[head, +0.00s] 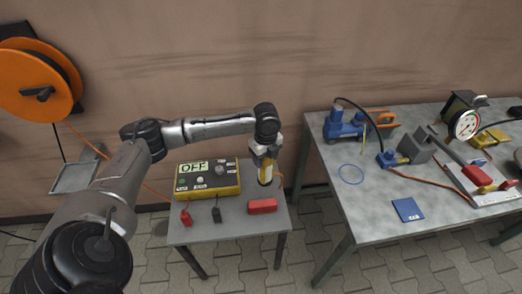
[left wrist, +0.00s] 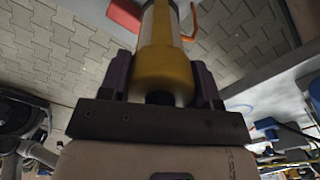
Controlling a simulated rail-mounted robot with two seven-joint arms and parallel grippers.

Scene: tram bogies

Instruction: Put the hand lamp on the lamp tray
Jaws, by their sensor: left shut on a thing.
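The hand lamp (head: 265,175) has a yellow body and hangs upright from my left gripper (head: 265,152), over the right part of the small grey table. My left gripper is shut on it. In the left wrist view the lamp's yellow end (left wrist: 164,68) sits between the two dark fingers, with a paler cylinder beyond it. A shallow grey tray (head: 75,178), seemingly the lamp tray, is at the left below the orange reel, apart from the lamp. My left arm partly covers the view near it. My right gripper is not in view.
The small table (head: 235,222) bears a yellow box (head: 207,180) reading OFF, red and black clips and a red block (head: 262,206). An orange cable runs from the reel (head: 38,80) behind my arm. A larger workbench (head: 370,215) with tools stands at right.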

